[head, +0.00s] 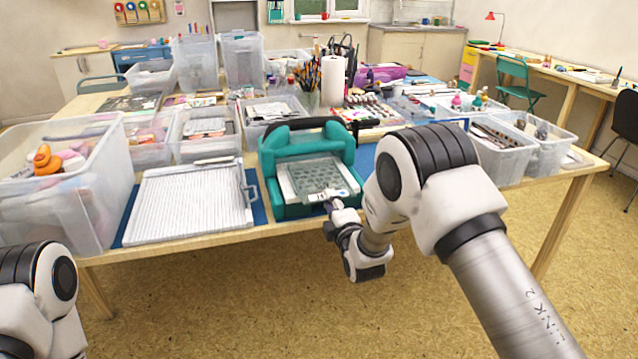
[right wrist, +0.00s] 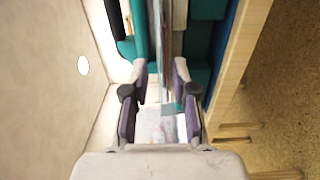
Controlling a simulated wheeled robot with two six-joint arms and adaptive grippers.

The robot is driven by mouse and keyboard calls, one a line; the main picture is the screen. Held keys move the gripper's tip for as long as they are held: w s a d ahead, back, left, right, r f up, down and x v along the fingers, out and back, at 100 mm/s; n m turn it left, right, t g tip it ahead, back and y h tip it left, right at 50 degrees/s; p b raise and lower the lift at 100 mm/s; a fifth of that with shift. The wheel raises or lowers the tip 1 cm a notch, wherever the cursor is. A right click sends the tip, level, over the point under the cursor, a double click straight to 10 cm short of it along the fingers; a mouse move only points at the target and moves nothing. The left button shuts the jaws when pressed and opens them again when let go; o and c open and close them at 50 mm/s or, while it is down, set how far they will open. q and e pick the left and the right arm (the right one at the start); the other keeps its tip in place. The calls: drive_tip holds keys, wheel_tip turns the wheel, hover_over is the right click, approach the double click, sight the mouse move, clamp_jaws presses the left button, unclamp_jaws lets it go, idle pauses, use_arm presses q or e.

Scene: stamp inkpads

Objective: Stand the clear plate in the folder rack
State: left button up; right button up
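The clear plate (head: 322,177), greyish and see-through, lies at the front of a teal machine (head: 283,190), with a small white label at its front edge. My right gripper (head: 334,205) is at that front edge. In the right wrist view, the fingers of my right gripper (right wrist: 158,112) are apart, with a thin plate edge (right wrist: 160,50) running between them and gaps showing at the sides. I cannot pick out the folder rack for certain. My left arm shows at the lower left, but its gripper is out of the picture.
A white ridged board (head: 187,205) lies left of the machine on a blue mat (head: 255,207). A large clear bin (head: 100,200) stands at the far left. Several bins, pens and a paper roll (head: 333,82) crowd the table behind. The floor in front is clear.

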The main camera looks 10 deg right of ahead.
clamp_jaws()
drive_tip(key=shift+s+r+p, duration=0.35)
drive_tip(key=shift+r+p, duration=0.1)
drive_tip(key=shift+r, duration=0.15)
drive_tip(key=shift+s+r+p, duration=0.3)
drive_tip(key=shift+r+p, duration=0.1)
drive_tip(key=shift+r, duration=0.15)
